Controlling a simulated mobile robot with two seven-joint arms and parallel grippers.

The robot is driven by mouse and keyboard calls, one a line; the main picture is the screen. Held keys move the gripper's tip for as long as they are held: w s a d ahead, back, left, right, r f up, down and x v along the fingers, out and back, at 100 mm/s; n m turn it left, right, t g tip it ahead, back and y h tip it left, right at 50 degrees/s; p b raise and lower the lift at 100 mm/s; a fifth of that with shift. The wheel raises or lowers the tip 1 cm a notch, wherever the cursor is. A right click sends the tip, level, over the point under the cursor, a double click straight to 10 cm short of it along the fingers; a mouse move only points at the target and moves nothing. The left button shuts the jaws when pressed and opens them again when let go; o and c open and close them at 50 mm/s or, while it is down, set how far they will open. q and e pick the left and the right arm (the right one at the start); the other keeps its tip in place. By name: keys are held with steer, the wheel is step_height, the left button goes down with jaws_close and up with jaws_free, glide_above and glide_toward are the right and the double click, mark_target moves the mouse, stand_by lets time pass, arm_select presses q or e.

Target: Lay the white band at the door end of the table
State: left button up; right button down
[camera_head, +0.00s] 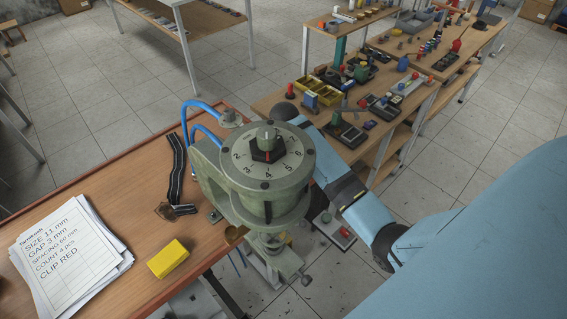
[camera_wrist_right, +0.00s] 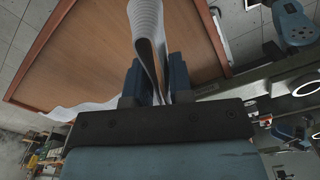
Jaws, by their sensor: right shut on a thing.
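My right gripper (camera_wrist_right: 152,85) is shut on a white band (camera_wrist_right: 147,28) in the right wrist view. The band is thin, with fine cross ridges, and bends in a loop above the fingers. A pale strip (camera_wrist_right: 75,111) shows left of the fingers; I cannot tell whether it is the same band. The brown tabletop (camera_wrist_right: 92,50) lies beyond the gripper. In the head view the wooden table (camera_head: 110,175) is at left. My right arm comes in from the right and passes behind the green dial machine, which hides the gripper and the band. My left gripper is not in view.
The green dial machine (camera_head: 265,165) stands at the table's right edge, with blue hoses. A dark strap (camera_head: 176,170), a yellow block (camera_head: 167,258) and a stack of papers (camera_head: 65,250) lie on the table. A cluttered bench (camera_head: 270,100) stands behind.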

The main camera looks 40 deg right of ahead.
step_height(320, 180, down, 3)
step_height(320, 180, down, 3)
steer(key=shift+p, duration=0.3)
steer(key=shift+f, duration=0.35)
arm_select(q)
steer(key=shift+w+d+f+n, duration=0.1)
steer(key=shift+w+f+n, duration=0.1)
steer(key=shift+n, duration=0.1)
arm_select(e)
steer(key=shift+f, duration=0.15)
steer(key=c, duration=1)
jaws_free()
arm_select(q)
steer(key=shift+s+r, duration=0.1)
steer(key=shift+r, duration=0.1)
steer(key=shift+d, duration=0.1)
